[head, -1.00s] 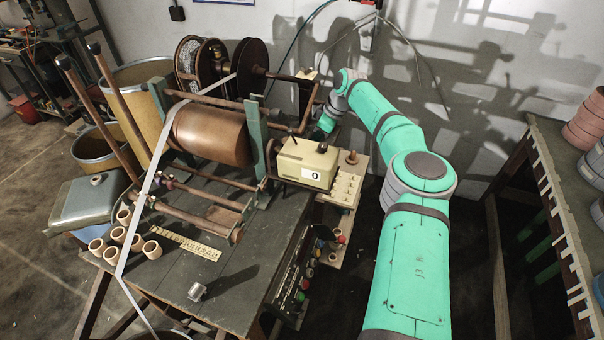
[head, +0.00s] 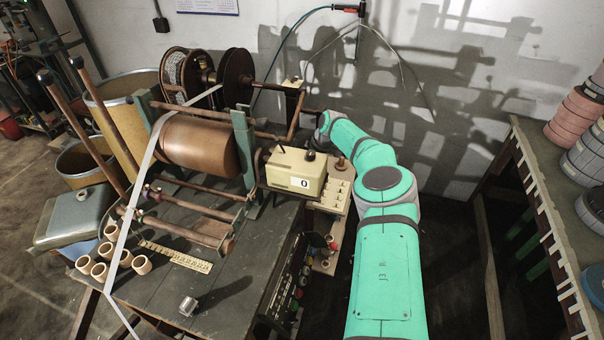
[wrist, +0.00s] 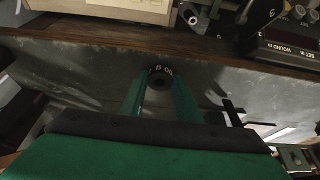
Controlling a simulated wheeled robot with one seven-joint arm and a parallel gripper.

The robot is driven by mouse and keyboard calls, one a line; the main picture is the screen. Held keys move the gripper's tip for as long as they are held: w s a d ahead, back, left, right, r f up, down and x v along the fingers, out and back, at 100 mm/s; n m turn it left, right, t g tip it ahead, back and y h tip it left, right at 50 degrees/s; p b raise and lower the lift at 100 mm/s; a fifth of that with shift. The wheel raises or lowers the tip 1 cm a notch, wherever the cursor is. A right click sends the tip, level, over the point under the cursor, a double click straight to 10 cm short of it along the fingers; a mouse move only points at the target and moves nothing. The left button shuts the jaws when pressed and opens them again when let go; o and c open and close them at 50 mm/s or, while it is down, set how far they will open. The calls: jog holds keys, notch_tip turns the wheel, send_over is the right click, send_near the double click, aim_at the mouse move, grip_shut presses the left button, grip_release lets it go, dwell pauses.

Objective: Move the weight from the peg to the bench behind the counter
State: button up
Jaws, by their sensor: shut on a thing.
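In the wrist view, my gripper (wrist: 158,88) is shut on the weight (wrist: 160,73), a small dark round piece with white marks on its face. The two green fingers hold it from both sides. The cream counter (head: 296,172) with its "0" window stands on the right part of the dark bench (head: 235,270) in the head view. A cream box edge (wrist: 105,8), likely the counter, shows at the top of the wrist view. My arm reaches behind the counter's right side, so gripper and weight are hidden in the head view. I cannot tell whether the weight touches a surface.
The copper drum (head: 198,145) and its frame stand left of the counter. A board with small pegs (head: 335,190) lies to its right. A brown wooden strip (wrist: 60,30) crosses the wrist view above the fingers. A shelf of rolls (head: 540,190) is at the right.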

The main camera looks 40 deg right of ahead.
jog(key=shift+f, duration=0.1)
jog(key=o, duration=1.2)
jog(key=shift+v, duration=6.1)
jog(key=shift+f, duration=0.1)
